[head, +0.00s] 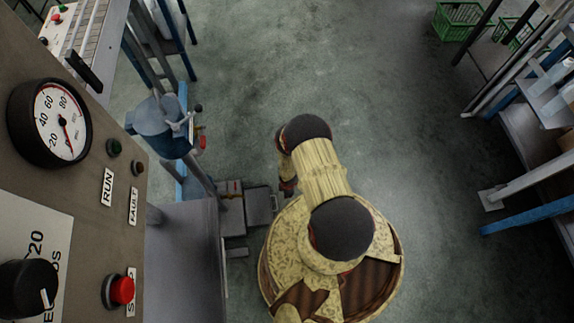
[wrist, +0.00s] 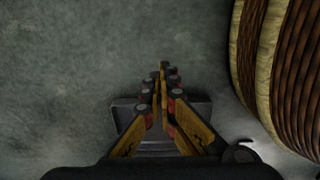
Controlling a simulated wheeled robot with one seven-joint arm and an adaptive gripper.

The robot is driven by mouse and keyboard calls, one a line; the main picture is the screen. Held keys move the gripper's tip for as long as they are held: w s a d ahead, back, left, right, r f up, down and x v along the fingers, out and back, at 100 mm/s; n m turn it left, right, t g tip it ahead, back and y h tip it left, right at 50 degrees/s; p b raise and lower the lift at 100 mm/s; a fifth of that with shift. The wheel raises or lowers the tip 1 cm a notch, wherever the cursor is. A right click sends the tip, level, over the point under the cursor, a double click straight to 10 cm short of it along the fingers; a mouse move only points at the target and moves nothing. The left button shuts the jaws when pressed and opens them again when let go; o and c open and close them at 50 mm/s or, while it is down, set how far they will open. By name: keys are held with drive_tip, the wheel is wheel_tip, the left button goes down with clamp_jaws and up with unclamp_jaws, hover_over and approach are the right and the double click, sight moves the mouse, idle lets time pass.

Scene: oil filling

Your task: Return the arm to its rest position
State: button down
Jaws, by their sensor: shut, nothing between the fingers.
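My gripper (wrist: 158,82) shows in the wrist view, pointing down over the floor. Its yellow and dark fingers are together, with nothing between them. A grey flat box (wrist: 126,108) lies below and partly behind the fingers. In the head view my cream-coloured arm with dark joints folds close above my base, away from the panel on the left. The gripper itself is mostly hidden below the arm there.
A control panel with a round gauge (head: 62,124) and a red button (head: 122,290) fills the left side. A blue vessel (head: 160,125) stands behind it. Grey boxes (head: 259,205) lie left of my base. Shelving (head: 535,150) is at right. The middle floor (head: 340,75) is clear.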

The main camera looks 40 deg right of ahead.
drive_tip(key=shift+w+r, duration=0.1)
drive_tip(key=shift+r, duration=0.1)
